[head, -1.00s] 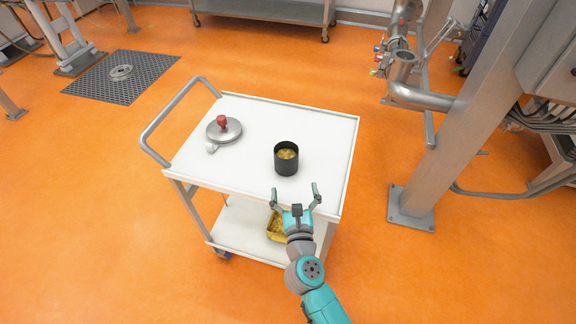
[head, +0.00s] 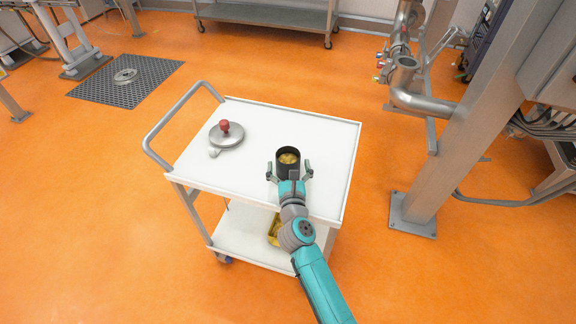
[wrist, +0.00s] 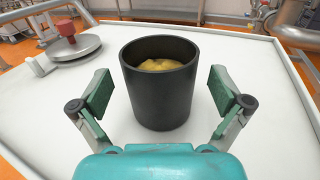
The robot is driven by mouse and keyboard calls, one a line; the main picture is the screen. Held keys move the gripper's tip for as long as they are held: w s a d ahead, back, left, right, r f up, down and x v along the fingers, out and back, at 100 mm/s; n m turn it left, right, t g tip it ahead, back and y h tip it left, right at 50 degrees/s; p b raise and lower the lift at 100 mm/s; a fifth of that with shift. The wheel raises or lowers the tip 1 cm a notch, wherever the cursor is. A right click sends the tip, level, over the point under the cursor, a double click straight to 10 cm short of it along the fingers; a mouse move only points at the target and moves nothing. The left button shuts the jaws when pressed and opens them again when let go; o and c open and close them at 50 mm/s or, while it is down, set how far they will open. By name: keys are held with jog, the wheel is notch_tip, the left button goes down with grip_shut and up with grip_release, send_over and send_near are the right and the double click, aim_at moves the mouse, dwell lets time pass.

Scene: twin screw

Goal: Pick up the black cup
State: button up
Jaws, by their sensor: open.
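The black cup (head: 288,158) stands upright on the white top of the cart, with something yellowish inside it. It also shows in the middle of the wrist view (wrist: 160,88). My gripper (head: 289,170) is open at the cup's near side. In the wrist view, the green pads of my gripper (wrist: 160,92) stand to the left and right of the cup, with a visible gap on each side. The cup's lower near part is partly hidden by my gripper in the head view.
The cart (head: 327,135) has a handle (head: 168,126) on its left. A metal lid with a red knob (head: 226,132) lies left of the cup. A yellow container (head: 274,230) sits on the lower shelf, partly hidden by my arm. A steel post (head: 462,130) stands at the right.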

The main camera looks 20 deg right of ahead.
jog(key=shift+w+d, duration=0.15)
jog(key=shift+w, duration=0.5)
jog(key=c, duration=1.3)
jog(key=shift+c, duration=0.2)
